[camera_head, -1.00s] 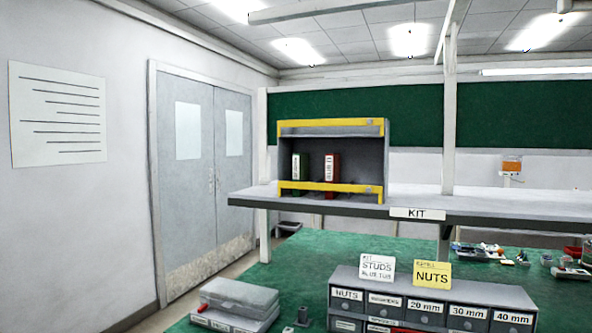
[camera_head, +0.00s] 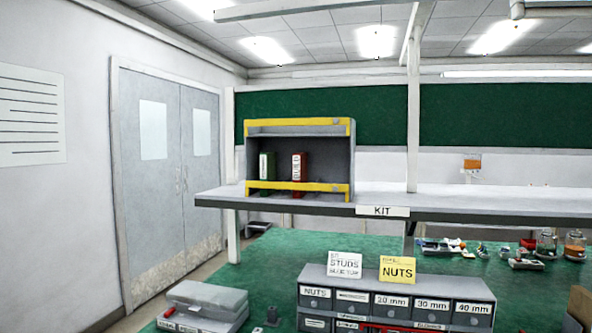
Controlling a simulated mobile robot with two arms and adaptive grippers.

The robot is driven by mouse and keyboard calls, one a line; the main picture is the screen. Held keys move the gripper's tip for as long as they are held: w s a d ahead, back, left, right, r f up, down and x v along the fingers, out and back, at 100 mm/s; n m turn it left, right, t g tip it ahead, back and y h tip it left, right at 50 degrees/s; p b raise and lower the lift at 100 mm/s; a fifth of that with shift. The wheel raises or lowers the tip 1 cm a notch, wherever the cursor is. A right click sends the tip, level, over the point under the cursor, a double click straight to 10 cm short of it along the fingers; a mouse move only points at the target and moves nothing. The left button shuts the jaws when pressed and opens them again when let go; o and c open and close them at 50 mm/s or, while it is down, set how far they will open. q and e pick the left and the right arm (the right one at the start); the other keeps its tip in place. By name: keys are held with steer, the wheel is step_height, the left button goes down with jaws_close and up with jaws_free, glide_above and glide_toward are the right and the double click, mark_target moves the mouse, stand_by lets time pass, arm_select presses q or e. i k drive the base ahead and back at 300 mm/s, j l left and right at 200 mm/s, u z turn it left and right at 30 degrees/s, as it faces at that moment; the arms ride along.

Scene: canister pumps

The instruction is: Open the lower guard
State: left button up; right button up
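A grey open-front cabinet (camera_head: 348,162) stands on the raised shelf marked KIT. The lower guard (camera_head: 298,187) is a yellow bar across the bottom of its front. It looks closed, in front of a green binder (camera_head: 267,166) and a red binder (camera_head: 300,166) standing upright inside. A second yellow guard (camera_head: 298,122) runs across the top of the front. Small grey fittings show near the right ends of both guards. Neither of my grippers is in view.
The raised shelf (camera_head: 460,200) spans the bench, with a white post (camera_head: 413,110) right of the cabinet. Below, a labelled drawer unit (camera_head: 400,285) carries two cards. Grey cases (camera_head: 207,300) lie at the lower left. Small parts and jars (camera_head: 575,245) sit at the right.

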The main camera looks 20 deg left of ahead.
mark_target(305, 186)
steer(key=i+l+u, duration=0.15)
steer(key=i, duration=0.3)
steer(key=i+l+u, duration=0.15)
steer(key=i, duration=0.3)
steer(key=i+l+u, duration=0.15)
steer(key=i+l, duration=0.2)
steer(key=i, duration=0.05)
